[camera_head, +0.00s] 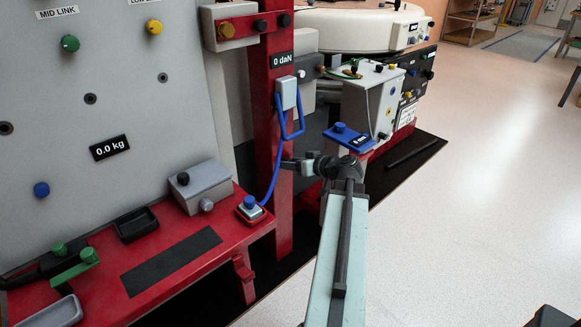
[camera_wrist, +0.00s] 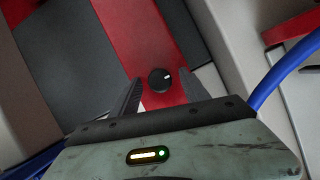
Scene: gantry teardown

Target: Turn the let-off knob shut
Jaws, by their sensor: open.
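My gripper (camera_wrist: 161,76) is open, with one finger to each side of the knob. I cannot tell whether the fingers touch it. In the head view my gripper (camera_head: 286,163) is beside the red column (camera_head: 270,110), and the knob cannot be made out there.
A blue cable (camera_head: 277,165) hangs by the column from a grey box (camera_head: 288,93); blue cable (camera_wrist: 282,78) also shows right of my gripper in the wrist view. A blue plate (camera_head: 348,138) is just behind my arm. A red bench (camera_head: 110,250) lies left. Open floor lies right.

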